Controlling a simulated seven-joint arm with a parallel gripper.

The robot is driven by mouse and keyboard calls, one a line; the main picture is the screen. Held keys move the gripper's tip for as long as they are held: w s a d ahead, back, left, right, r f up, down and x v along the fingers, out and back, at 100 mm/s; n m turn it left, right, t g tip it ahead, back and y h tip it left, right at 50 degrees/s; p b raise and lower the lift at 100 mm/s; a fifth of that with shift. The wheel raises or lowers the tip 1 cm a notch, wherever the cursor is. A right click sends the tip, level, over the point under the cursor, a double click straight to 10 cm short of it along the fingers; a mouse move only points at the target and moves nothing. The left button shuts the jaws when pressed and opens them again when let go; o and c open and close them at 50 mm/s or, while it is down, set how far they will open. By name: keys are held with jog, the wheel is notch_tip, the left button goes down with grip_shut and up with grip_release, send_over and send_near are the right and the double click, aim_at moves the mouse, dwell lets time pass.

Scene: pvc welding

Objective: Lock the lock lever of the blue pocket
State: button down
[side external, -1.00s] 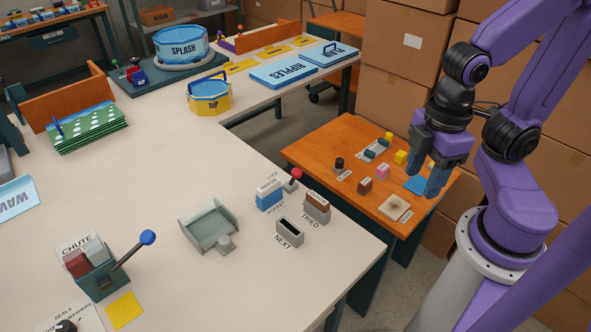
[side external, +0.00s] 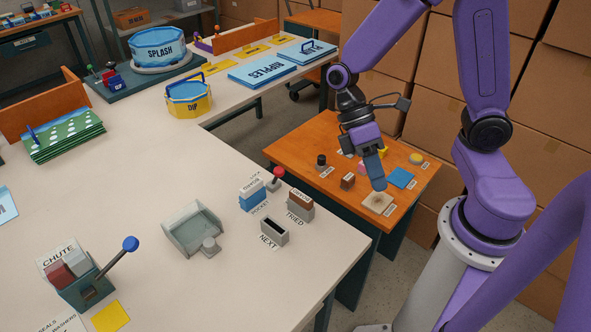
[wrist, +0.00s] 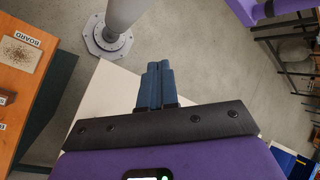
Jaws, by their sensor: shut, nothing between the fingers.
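The blue pocket (side external: 253,201) is a small blue block on the white table, with a white card standing in it and a POCKET label in front. A lever with a red knob (side external: 278,174) stands at its right rear and points up; whether it is locked I cannot tell. My gripper (side external: 376,180) is shut and empty, pointing down above the orange side table, to the right of the pocket and apart from it. In the wrist view my blue fingers (wrist: 156,80) are together; the pocket and its lever are not seen there.
The brown-topped TRIED holder (side external: 300,204) and the grey NEXT slot (side external: 274,231) stand close to the pocket. A grey tray (side external: 195,232) and the CHUTE box with a blue-knobbed lever (side external: 130,244) are to the left. The orange table (side external: 300,160) holds small blocks.

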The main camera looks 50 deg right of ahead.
jog(key=w+d+f+m+t+y, duration=0.4)
jog(key=w+f+m+y, duration=0.15)
jog(key=w+y, duration=0.25)
jog(key=w+d+f+m+t+y, duration=0.4)
jog(key=w+d+f+m+y, duration=0.1)
jog(key=w+f+y, duration=0.25)
jog(key=w+d+f+m+t+h, duration=0.2)
jog(key=d+f+m+t, duration=0.3)
jog(key=d+t, duration=0.3)
jog(key=shift+f+t, duration=0.3)
jog(key=shift+t, duration=0.6)
jog(key=shift+w, duration=0.1)
send_near(278, 177)
jog(key=w+a, duration=0.3)
jog(key=w, duration=0.1)
jog(key=shift+r, duration=0.3)
jog(key=shift+r, duration=0.1)
